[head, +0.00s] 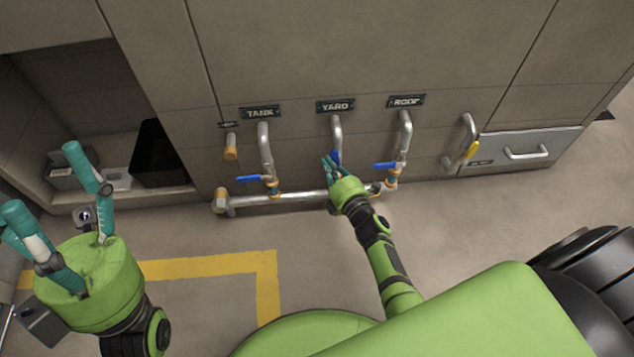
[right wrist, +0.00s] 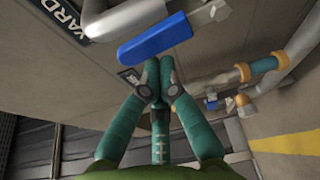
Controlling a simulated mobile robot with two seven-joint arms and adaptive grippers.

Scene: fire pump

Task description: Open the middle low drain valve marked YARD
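The YARD plate (head: 335,106) is above the middle drain pipe (head: 336,126). The blue YARD handle (head: 336,157) is partly hidden by my right gripper (head: 329,160). It seems to lie roughly along its pipe, while its neighbours' handles stick out crosswise. In the right wrist view the blue handle (right wrist: 155,38) lies just beyond the fingertips of my right gripper (right wrist: 158,62). Those fingers are together with nothing seen between them; whether they touch the handle I cannot tell. My left gripper (head: 46,178) is open and empty, well left of the valves.
The blue TANK handle (head: 250,178) and blue ROOF handle (head: 384,166) flank the middle valve. A horizontal manifold pipe (head: 300,196) runs low below them. The floor in front is clear.

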